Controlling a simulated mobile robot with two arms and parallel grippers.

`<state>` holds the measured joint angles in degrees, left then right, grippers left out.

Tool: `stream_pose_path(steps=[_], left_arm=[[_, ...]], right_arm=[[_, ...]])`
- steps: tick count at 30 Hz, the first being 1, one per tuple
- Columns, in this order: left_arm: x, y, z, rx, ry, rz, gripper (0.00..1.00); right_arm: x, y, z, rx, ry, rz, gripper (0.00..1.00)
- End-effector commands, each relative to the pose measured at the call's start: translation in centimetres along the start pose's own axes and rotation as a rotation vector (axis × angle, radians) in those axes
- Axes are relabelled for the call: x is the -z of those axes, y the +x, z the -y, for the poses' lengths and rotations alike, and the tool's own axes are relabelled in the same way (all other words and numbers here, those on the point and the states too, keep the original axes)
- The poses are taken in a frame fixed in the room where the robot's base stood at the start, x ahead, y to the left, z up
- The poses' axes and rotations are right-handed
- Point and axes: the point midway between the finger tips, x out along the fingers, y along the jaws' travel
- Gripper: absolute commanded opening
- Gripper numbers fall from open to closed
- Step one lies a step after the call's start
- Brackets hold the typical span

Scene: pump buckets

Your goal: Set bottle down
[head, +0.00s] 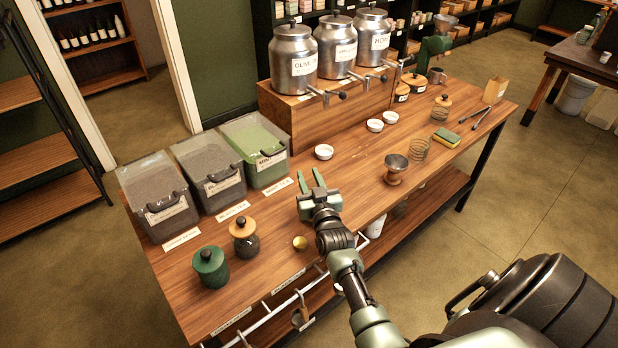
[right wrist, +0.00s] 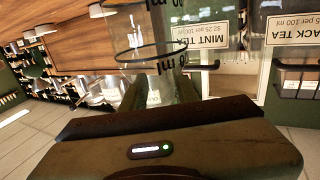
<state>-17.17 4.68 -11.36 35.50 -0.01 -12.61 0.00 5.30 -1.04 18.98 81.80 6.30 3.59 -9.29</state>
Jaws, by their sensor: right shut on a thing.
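My right gripper (head: 312,183) is over the wooden counter, in front of the bin labelled mint tea. In the right wrist view it is shut on a clear bottle (right wrist: 150,38) with dark ml markings and a dark ring. In the head view the bottle is too clear to make out between the fingers. I cannot tell whether its base touches the counter (head: 350,215). My left gripper is not in view.
Three clear bins (head: 262,150) stand at the back left. A green jar (head: 210,267), a cork-lidded jar (head: 244,238) and a small brass cup (head: 300,243) are nearer. A white bowl (head: 324,152) sits behind the gripper, a tamper-like piece (head: 396,168) to its right.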

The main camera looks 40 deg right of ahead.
Motion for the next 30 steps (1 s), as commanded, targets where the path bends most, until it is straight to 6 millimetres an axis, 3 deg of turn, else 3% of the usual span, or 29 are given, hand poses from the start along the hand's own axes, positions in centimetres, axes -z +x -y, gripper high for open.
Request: stream_pose_path(steps=[3,4,6,17,22,30], left_arm=[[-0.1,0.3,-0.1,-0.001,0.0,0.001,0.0],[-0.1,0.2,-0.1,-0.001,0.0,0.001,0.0],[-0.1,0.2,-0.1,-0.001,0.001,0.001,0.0],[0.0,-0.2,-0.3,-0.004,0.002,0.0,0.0],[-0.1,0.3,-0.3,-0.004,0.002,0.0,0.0],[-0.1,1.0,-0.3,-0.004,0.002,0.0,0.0]], right_arm=[[-0.3,0.0,0.0,0.0,0.0,-0.003,0.0],[-0.3,0.0,0.0,0.0,0.0,0.0,0.38],[-0.3,0.0,0.0,0.0,0.0,0.0,0.52],[0.3,0.0,0.0,0.0,-0.001,0.0,0.52],[-0.2,-2.5,0.0,0.0,-0.001,0.002,0.52],[-0.3,-8.4,0.0,0.0,-0.001,0.004,0.52]])
